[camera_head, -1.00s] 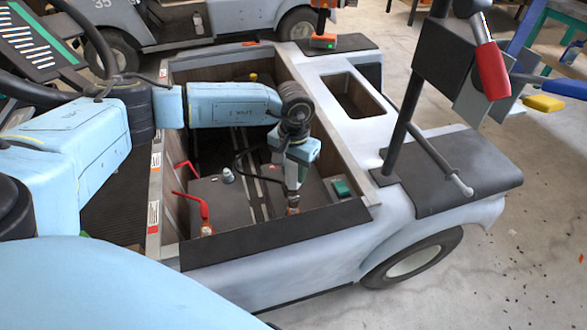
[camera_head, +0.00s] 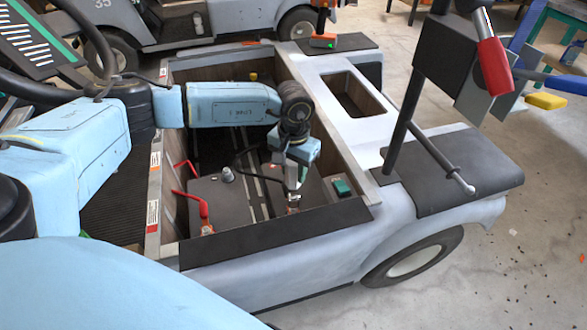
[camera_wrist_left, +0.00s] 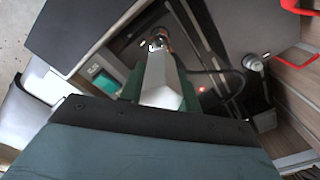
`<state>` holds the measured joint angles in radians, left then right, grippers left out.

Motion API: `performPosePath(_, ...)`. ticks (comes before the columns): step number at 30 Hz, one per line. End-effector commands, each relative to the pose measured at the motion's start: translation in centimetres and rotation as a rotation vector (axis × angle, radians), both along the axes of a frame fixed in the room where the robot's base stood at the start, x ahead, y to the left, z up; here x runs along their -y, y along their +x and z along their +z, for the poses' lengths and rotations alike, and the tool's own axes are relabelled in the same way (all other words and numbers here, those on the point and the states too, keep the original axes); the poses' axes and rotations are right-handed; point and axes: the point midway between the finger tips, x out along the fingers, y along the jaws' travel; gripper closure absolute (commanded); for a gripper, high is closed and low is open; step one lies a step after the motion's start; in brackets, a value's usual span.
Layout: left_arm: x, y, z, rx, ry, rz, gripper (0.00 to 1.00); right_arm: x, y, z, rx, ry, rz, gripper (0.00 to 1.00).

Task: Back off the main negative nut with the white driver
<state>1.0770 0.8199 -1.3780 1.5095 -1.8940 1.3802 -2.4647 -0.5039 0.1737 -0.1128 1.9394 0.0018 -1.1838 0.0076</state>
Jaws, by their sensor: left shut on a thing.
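My left gripper (camera_head: 297,176) reaches down into the cart's open battery bay (camera_head: 283,75) and is shut on the white driver (camera_wrist_left: 162,85). The driver points down, and its lower end shows near the bay's front wall in the head view. In the left wrist view its tip is at a small coppery fitting (camera_wrist_left: 158,41), probably the main negative nut. The tip largely hides the nut, and I cannot tell whether the driver is fully seated on it. My right gripper is not in view.
Red cables (camera_head: 204,208) and a pale round cap (camera_head: 228,174) are on the left of the bay. A dark upright post (camera_head: 404,120) rises beside the bay. The bay walls surround my gripper closely.

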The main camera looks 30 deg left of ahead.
Motion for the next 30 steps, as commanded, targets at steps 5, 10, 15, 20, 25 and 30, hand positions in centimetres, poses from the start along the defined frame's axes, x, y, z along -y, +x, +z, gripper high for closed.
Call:
performPosePath(5, 0.0, 0.0, -0.3, 0.001, 0.000, 0.000, 1.00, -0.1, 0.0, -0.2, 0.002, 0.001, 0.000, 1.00)
performPosePath(10, 0.0, 0.0, -0.8, 0.001, 0.000, 0.000, 1.00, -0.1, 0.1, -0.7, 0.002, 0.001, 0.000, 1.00)
performPosePath(15, 0.0, 0.0, -1.3, 0.001, 0.000, 0.000, 1.00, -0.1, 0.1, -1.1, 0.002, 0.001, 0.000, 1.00)
performPosePath(20, 0.0, 0.0, -1.8, 0.001, 0.000, 0.000, 1.00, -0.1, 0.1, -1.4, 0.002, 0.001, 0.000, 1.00)
performPosePath(25, 0.0, 0.0, -2.3, 0.001, 0.000, 0.000, 1.00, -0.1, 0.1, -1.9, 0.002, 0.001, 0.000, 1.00)
performPosePath(30, 0.0, 0.0, -2.6, 0.001, 0.000, 0.001, 1.00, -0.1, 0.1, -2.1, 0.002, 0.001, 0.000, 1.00)
